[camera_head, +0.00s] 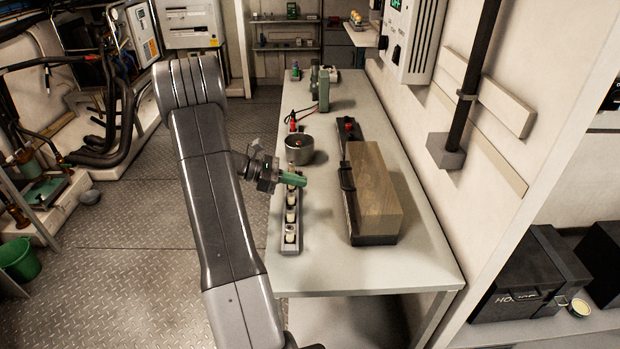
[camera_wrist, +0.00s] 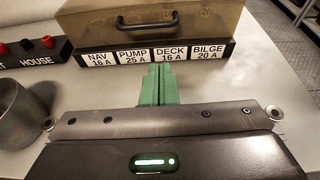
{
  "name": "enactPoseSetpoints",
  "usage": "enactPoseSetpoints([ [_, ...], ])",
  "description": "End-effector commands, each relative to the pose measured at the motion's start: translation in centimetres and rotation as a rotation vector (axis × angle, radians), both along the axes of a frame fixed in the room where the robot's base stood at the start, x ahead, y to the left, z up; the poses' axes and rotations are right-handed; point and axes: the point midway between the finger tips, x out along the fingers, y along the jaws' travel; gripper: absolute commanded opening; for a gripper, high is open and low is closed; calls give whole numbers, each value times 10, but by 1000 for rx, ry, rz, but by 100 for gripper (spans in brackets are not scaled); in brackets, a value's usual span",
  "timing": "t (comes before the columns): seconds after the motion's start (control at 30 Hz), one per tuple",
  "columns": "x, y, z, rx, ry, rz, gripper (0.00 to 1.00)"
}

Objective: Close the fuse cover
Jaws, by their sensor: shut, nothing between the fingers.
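The fuse cover (camera_head: 376,185) is a brown, see-through box lid on the right part of the bench, and it sits down over its black base (camera_head: 374,240). In the wrist view the cover (camera_wrist: 215,25) shows its black handle (camera_wrist: 130,22) above the base's labels (camera_wrist: 155,55), NAV, PUMP, DECK and BILGE. I see no gap between cover and base, but cannot tell if it is latched. My gripper (camera_head: 305,181) has green fingers, shut and empty, left of the cover and apart from it. In the wrist view the fingertips (camera_wrist: 158,72) point at the label strip.
A grey rack (camera_head: 289,246) with several white fuses stands at the bench's left edge, under my gripper. A metal pot (camera_head: 299,149) stands behind it. A panel marked HOUSE (camera_wrist: 30,52) with red knobs adjoins the fuse box. Bare bench (camera_head: 345,270) lies in front.

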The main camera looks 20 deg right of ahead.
Motion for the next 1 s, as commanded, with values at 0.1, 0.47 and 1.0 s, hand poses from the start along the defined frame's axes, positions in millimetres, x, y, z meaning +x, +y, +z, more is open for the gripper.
enactPoseSetpoints([
  [0.1,-6,-20,-4,-1,1,-5,0],
  [0.47,-19,-73,-22,-3,-3,-4,0],
  [1.0,-20,-82,-23,1,-8,-3,0],
])
